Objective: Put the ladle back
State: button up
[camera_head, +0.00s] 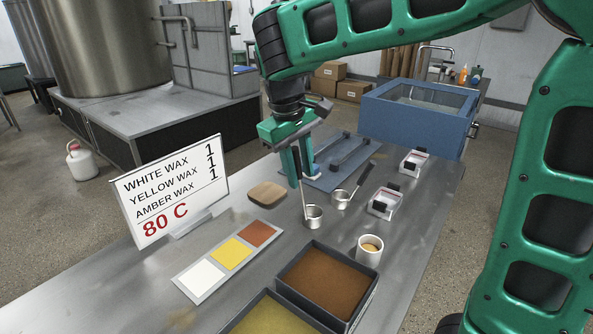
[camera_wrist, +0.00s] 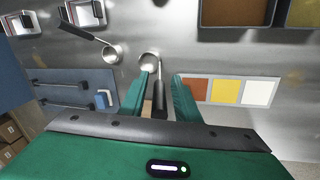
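One ladle has a metal cup (camera_head: 313,217) on the table beside the dark trays. Its thin handle (camera_wrist: 160,100) runs up between the fingers of my gripper (camera_head: 298,180). In the wrist view my gripper (camera_wrist: 163,78) points down, with one finger on each side of the dark handle; whether they press on it is unclear. A second ladle (camera_head: 341,200) stands to the right, its black handle slanting up to the right; it also shows in the wrist view (camera_wrist: 111,53). A blue mat (camera_head: 340,178) with dark rails lies behind, carrying a small blue-and-white piece (camera_wrist: 103,98).
Brown (camera_head: 325,283) and yellow (camera_head: 272,317) trays, a cup (camera_head: 369,250) and two small framed pieces (camera_head: 384,203) (camera_head: 413,163) stand nearby. A blue bin (camera_head: 416,116) stands behind.

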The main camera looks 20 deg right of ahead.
aim_at(296, 146)
jog(key=shift+r, duration=0.1)
jog(key=v, duration=1.1)
jog(key=shift+s+a+r, duration=0.1)
jog(key=shift+r, duration=0.25)
jog(key=s+d+f+m+g, duration=0.1)
jog(key=s+d+f+m, duration=0.2)
jog(key=d, duration=0.7)
jog(key=s+d+f+m, duration=0.2)
jog(key=s+d+f, duration=0.15)
jog(key=d, duration=0.65)
jog(key=s+d+f+m+y, duration=0.1)
jog(key=s+d+f+m, duration=0.1)
jog(key=s+f, duration=0.4)
jog(key=s+d+f+m+y, duration=0.1)
jog(key=s+f+m, duration=0.3)
jog(key=s, duration=0.9)
notch_tip(296, 146, down, 3)
jog(key=shift+d+f, duration=0.25)
jog(key=shift+d, duration=0.55)
